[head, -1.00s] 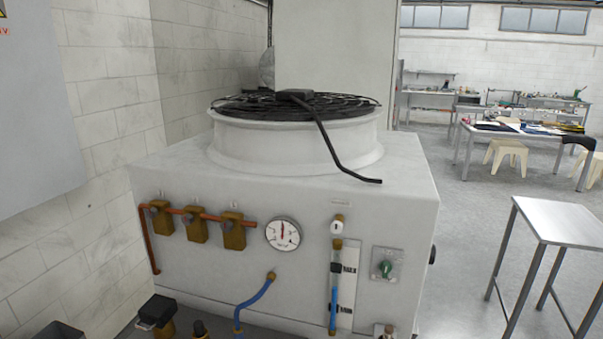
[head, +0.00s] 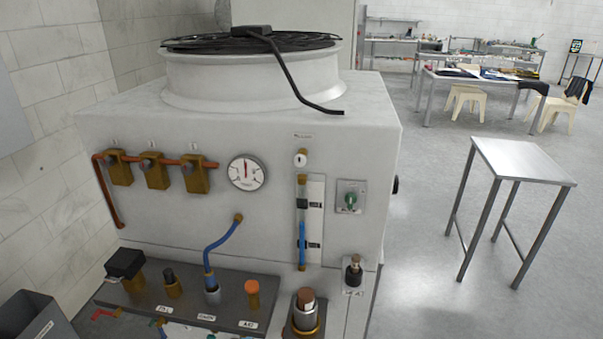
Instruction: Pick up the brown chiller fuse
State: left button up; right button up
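A brown-topped piece (head: 306,297), which looks like the brown chiller fuse, stands upright in a round dark and brass-coloured holder (head: 304,327) at the bottom centre of the head view. It has a pale label on its side. It sits in front of the white chiller unit (head: 150,225), right of the dark panel. Neither of my grippers shows in the head view.
A dark panel (head: 185,290) with fittings and an orange cap (head: 252,290) lies left of the holder. A black-topped fitting (head: 353,268) is to the right. A grey bin (head: 35,315) stands lower left. A metal table (head: 525,160) stands right, with clear floor around it.

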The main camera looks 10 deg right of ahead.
aim_at(356, 264)
jog(key=i+j+z, duration=0.35)
jog(key=j, duration=0.25)
jog(key=i+j+z, duration=0.15)
jog(key=i+j, duration=0.15)
jog(key=i+j+z, duration=0.15)
jog(key=j, duration=0.3)
